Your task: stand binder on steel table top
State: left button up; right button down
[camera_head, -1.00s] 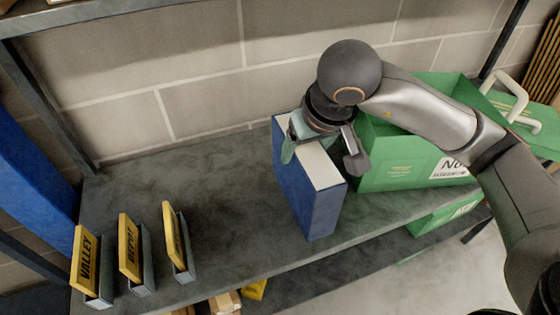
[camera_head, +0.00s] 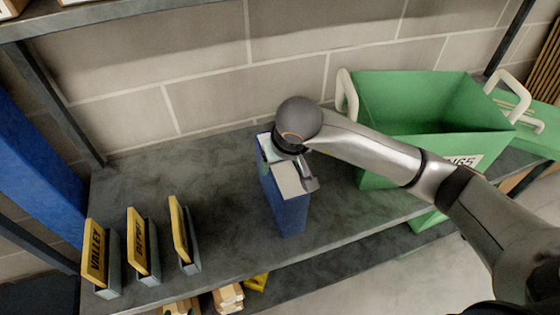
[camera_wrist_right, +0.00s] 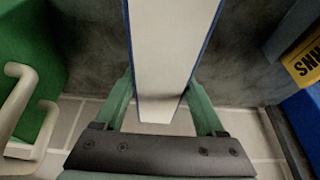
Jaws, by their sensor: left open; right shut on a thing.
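The blue binder (camera_head: 290,212) is upright, with its white page edges facing up, over the middle of the dark grey steel table top (camera_head: 226,210). Its lower end is at or very close to the surface; I cannot tell whether it touches. My right gripper (camera_head: 287,168) comes from above and is shut on the binder's upper part. In the right wrist view, the white page block of the binder (camera_wrist_right: 168,60) runs between the two green fingers (camera_wrist_right: 160,108). My left gripper is not in view.
Three yellow-labelled holders (camera_head: 139,255) stand at the front left. A green bin (camera_head: 410,100) with pale handles is to the right of the binder, under my right arm. A block wall (camera_head: 205,100) closes the back. Table is clear between the holders and binder.

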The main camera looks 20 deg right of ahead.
jog(key=shift+f, duration=0.15)
grip_release()
jog(key=shift+r, duration=0.5)
jog(key=b+v, duration=0.1)
jog(key=v, duration=1)
jog(key=shift+s+r, duration=0.15)
jog(key=shift+s, duration=0.1)
